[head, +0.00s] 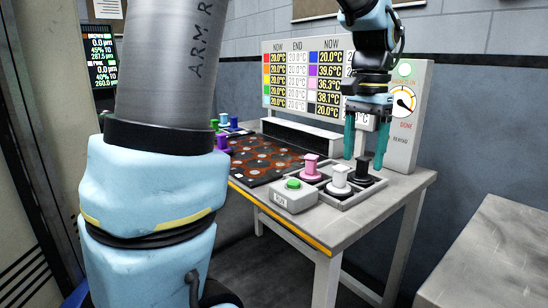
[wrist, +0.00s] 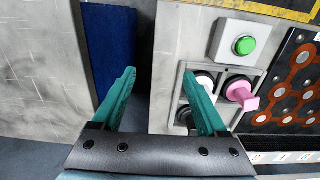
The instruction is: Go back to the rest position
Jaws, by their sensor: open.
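My gripper (head: 365,140) has two teal fingers. In the head view it hangs above the right end of the table, by the grey tray. In the wrist view its fingers (wrist: 162,95) are apart with nothing between them. A pink piece (head: 311,166), a white piece (head: 339,180) and a black piece (head: 362,167) stand in the tray (head: 350,200). The pink piece also shows in the wrist view (wrist: 242,93); the white and black ones are partly hidden there by a finger.
A box with a green button (head: 293,184) stands at the table's front edge. A dark board with orange patterns (head: 262,160) lies left of it. A temperature panel (head: 310,75) with a dial stands behind. A grey bench (head: 490,250) is at the right, with a floor gap before it.

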